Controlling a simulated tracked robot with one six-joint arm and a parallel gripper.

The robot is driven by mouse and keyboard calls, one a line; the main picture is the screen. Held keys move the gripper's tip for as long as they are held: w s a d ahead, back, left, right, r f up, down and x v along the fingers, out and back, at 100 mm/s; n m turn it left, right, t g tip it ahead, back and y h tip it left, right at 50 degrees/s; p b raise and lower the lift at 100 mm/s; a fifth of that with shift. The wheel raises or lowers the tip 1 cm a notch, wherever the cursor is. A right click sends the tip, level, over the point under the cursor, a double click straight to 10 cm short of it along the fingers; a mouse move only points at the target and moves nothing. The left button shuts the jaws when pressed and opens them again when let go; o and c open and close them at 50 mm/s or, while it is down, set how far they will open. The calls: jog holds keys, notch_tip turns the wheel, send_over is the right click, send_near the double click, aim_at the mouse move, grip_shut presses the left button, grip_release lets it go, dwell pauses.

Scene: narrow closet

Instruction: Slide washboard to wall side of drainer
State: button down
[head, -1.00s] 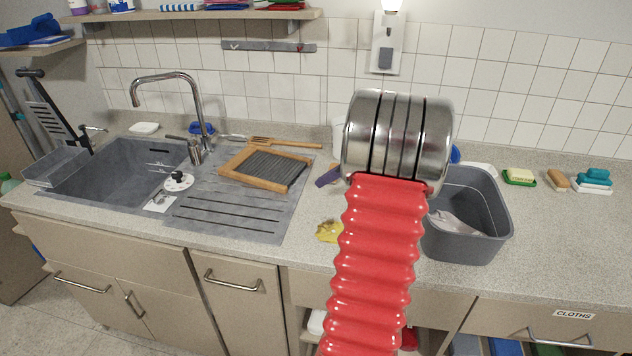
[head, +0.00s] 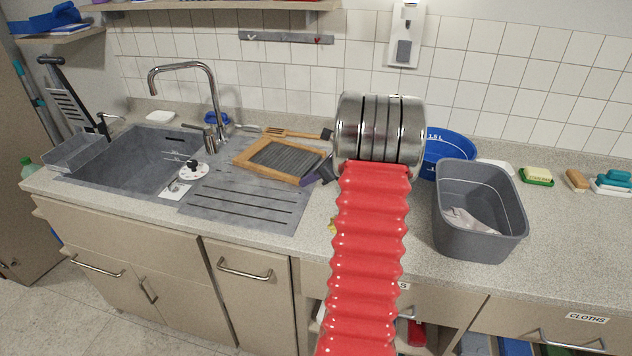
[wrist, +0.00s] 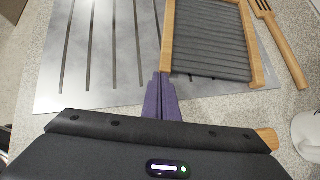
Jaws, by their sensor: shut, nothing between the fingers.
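The washboard (head: 284,157), a wooden frame around a grey ribbed panel, lies flat on the grey drainer (head: 245,207), towards its back right. In the wrist view, the washboard (wrist: 208,42) is at upper right and the grooved drainer (wrist: 100,65) at left. My gripper (head: 317,173) is low at the washboard's right end; its purple fingers are shut and empty. In the wrist view the gripper's tips (wrist: 160,78) are right at the frame's near corner; I cannot tell whether they touch it. My wrist hides part of the counter beyond.
A wooden fork-like utensil (head: 280,132) lies behind the washboard, by the tiled wall (head: 290,72). The sink (head: 135,155) and tap (head: 185,68) are left. A grey tub (head: 478,240) and a blue bucket (head: 447,150) stand right. The front counter strip is partly clear.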

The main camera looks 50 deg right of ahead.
jog(key=shift+w, duration=0.1)
jog(key=shift+w+a, duration=0.25)
jog(key=shift+w, duration=0.9)
jog(key=shift+s, duration=0.1)
jog(key=shift+s+d, duration=0.1)
jog(key=shift+s, duration=0.45)
jog(key=shift+s+d, duration=0.25)
jog(key=shift+s, duration=0.95)
jog(key=v, duration=1)
jog(key=shift+s, duration=0.15)
